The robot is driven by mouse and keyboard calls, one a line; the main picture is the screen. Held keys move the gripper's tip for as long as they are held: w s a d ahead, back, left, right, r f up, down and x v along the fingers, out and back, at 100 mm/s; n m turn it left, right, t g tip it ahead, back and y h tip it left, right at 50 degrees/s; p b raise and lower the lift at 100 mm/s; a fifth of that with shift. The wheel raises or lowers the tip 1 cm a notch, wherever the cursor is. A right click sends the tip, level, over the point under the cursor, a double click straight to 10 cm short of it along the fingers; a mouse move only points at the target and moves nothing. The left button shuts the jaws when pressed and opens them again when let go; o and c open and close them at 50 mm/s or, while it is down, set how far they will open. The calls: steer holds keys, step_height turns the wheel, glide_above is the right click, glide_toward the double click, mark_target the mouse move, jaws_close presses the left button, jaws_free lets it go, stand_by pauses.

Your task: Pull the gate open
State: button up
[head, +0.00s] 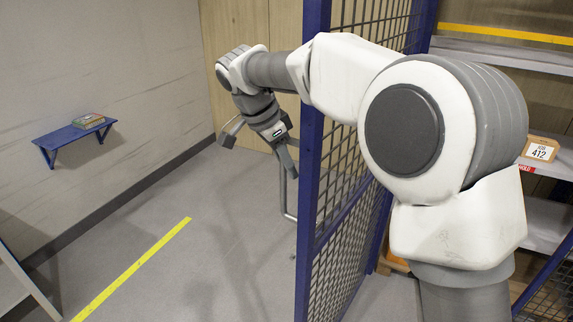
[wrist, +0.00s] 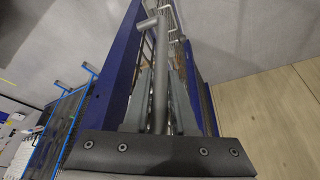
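The gate is a tall blue-framed mesh panel (head: 346,185) in the middle of the head view, with a blue post (head: 311,150) at its near edge. A grey bar handle (head: 285,195) shows just left of that post. My gripper (head: 284,158) points down at the top part of the handle. In the wrist view the grey bar (wrist: 160,75) runs between the two fingers of my gripper (wrist: 160,100), with blue frame members (wrist: 122,70) on both sides. Whether the fingers press on the bar is not clear. The gate's far part is hidden behind my arm.
A yellow line (head: 132,268) crosses the open floor left of the gate. Shelves (head: 548,222) with a labelled box (head: 540,149) stand at right.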

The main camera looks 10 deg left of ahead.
steer(key=o, duration=0.3)
steer(key=p+v, duration=0.1)
steer(key=v, duration=1.6)
steer(key=shift+r+p, duration=0.2)
steer(key=shift+p, duration=0.2)
steer(key=shift+d, duration=0.1)
